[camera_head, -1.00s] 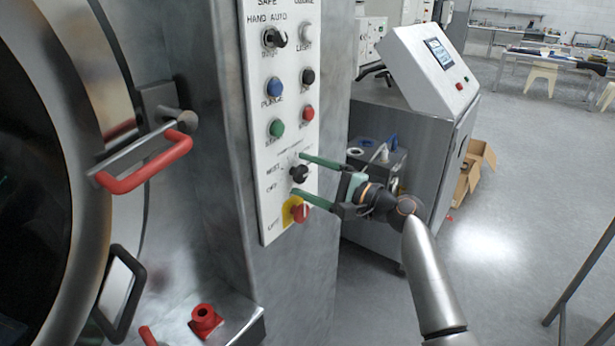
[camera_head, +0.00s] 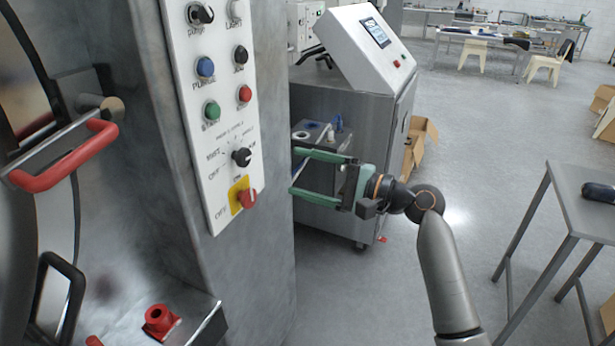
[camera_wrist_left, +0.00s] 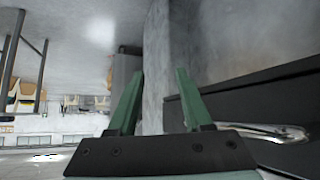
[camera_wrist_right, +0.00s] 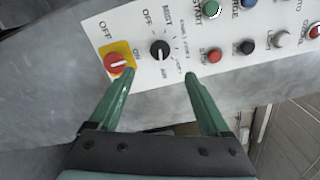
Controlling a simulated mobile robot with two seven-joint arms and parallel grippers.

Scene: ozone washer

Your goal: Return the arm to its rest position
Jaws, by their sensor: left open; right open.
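My right gripper (camera_head: 294,172) is open and empty. Its green fingers point left toward the white control panel (camera_head: 222,130), with a gap between the fingertips and the panel's right edge. In the right wrist view its fingers (camera_wrist_right: 157,85) are spread below the black selector knob (camera_wrist_right: 159,50) and the red switch on a yellow plate (camera_wrist_right: 118,64). The same black knob (camera_head: 242,157) and red switch (camera_head: 248,198) show in the head view. My left gripper (camera_wrist_left: 153,80) shows only in its wrist view, open and empty, near a grey surface.
The washer's red door handle (camera_head: 65,160) is at the left. A grey cabinet with a sloped white console (camera_head: 355,50) stands behind my right gripper. A grey table (camera_head: 578,190) is at the right. Open floor lies between.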

